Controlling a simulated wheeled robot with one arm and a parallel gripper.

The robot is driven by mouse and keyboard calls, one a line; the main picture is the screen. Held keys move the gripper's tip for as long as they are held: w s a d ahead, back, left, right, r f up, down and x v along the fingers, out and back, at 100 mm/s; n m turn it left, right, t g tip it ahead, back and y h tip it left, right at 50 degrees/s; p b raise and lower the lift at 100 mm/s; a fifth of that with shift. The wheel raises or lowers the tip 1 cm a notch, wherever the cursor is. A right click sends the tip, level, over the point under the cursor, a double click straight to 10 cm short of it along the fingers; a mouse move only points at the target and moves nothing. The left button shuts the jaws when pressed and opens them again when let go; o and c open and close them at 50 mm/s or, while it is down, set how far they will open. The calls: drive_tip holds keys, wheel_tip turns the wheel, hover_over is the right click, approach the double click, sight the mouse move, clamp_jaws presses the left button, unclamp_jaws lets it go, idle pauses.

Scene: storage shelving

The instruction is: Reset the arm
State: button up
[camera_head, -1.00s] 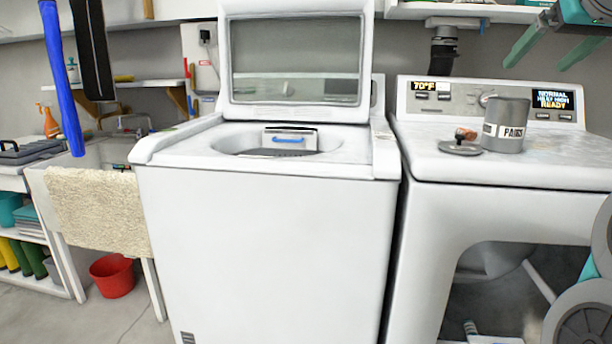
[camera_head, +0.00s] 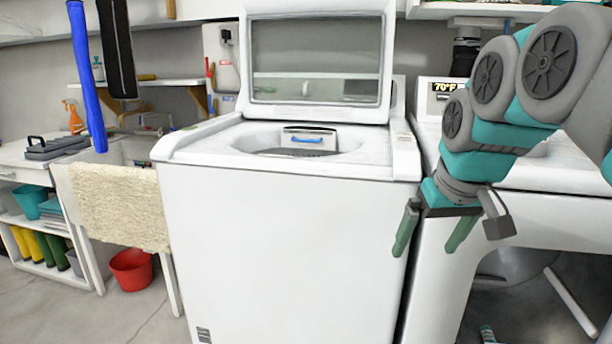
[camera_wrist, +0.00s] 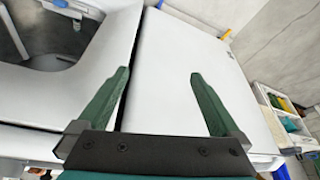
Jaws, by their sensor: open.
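My gripper (camera_head: 432,232) is open and empty. Its two green fingers point down in front of the gap between the white washer (camera_head: 280,240) and the white dryer (camera_head: 450,285), at about the height of their upper fronts. In the wrist view, my gripper (camera_wrist: 160,95) shows its fingers spread wide with nothing between them. The washer's white front (camera_wrist: 178,75) lies beyond them. My teal and grey arm comes in from the right and covers much of the dryer top.
The washer lid (camera_head: 315,60) stands open. A beige towel (camera_head: 120,205) hangs over the sink at left, with a red bucket (camera_head: 130,270) below. A blue strip (camera_head: 86,80) hangs at upper left. The floor before the sink is clear.

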drive_tip(key=s+a+f+g, duration=0.2)
drive_tip(key=s+f+g, duration=0.1)
drive_tip(key=s+f, duration=0.9)
drive_tip(key=s+a+f+m+g, duration=0.1)
drive_tip(key=s+a+f+g, duration=0.1)
drive_tip(key=s+f, duration=1)
drive_tip(key=shift+g+h, duration=0.3)
drive_tip(key=shift+g, duration=0.2)
drive_tip(key=shift+w+a, duration=0.1)
